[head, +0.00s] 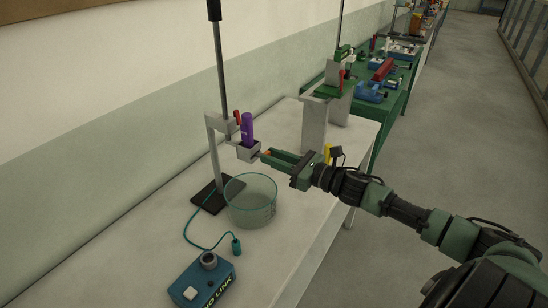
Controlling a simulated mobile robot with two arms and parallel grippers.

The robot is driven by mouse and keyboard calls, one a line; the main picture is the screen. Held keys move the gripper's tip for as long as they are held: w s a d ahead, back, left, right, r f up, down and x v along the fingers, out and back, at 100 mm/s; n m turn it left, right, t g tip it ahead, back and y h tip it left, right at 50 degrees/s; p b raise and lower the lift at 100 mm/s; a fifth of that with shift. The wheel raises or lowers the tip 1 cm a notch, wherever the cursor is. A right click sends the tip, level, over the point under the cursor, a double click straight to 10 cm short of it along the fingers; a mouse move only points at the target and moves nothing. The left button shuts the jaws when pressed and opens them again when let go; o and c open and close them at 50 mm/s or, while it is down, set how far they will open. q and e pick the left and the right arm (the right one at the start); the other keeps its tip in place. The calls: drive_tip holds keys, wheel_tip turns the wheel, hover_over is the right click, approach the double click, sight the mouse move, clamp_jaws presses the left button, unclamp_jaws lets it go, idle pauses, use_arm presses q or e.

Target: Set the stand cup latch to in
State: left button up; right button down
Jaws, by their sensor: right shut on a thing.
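The stand has a dark upright rod (222,68) on a black base plate (209,197). A grey bracket on the rod carries a small grey cup (245,155) with a purple cylinder (247,128) upright in it. A red lever (237,117) sits at the bracket beside the cylinder. My right gripper (264,154) reaches in from the right to the cup's right side. Its jaws are shut on a small orange piece that appears to be the cup latch, mostly hidden between the fingers. Whether the latch is in or out cannot be told. My left gripper is not in view.
A clear glass bowl (250,205) stands below the cup, close to the base plate. A teal box (203,280) with a cable lies at the front. A grey block stand (316,124) is behind my arm. A green table (397,98) with tools stands farther back.

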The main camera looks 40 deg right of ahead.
drive_tip(key=shift+w+a+r+b, duration=0.1)
drive_tip(key=shift+w+a+b, duration=0.1)
drive_tip(key=shift+w+b, duration=0.55)
drive_tip(key=shift+s, duration=0.1)
drive_tip(key=c, duration=1.3)
unclamp_jaws()
drive_tip(key=shift+o, duration=0.5)
drive_tip(key=shift+w+a, duration=0.2)
drive_tip(key=shift+w, duration=0.05)
